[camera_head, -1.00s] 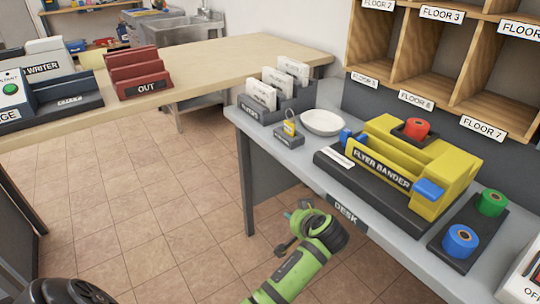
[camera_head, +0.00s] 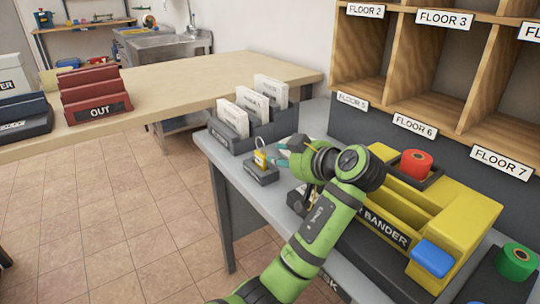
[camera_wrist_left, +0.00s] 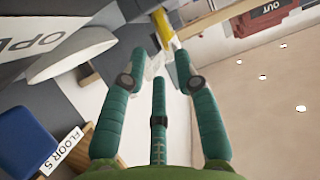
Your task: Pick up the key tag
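The yellow key tag (camera_head: 261,158) stands upright with its metal ring on a small dark block (camera_head: 262,175) near the desk's left edge. My left gripper (camera_head: 279,155) is just right of the tag, with its teal fingers pointing at it. In the left wrist view the fingers (camera_wrist_left: 160,60) are apart with nothing clearly held. The yellow tag (camera_wrist_left: 163,28) shows just beyond the fingertips there; I cannot tell whether they touch it. My right gripper is not in view.
A dark sorter with white cards (camera_head: 240,122) stands behind the tag. The yellow flyer bander (camera_head: 440,205) is right of my arm. A white dish (camera_wrist_left: 72,55) shows in the left wrist view. Wooden cubbies (camera_head: 420,60) rise behind the desk. Open floor lies left of the desk.

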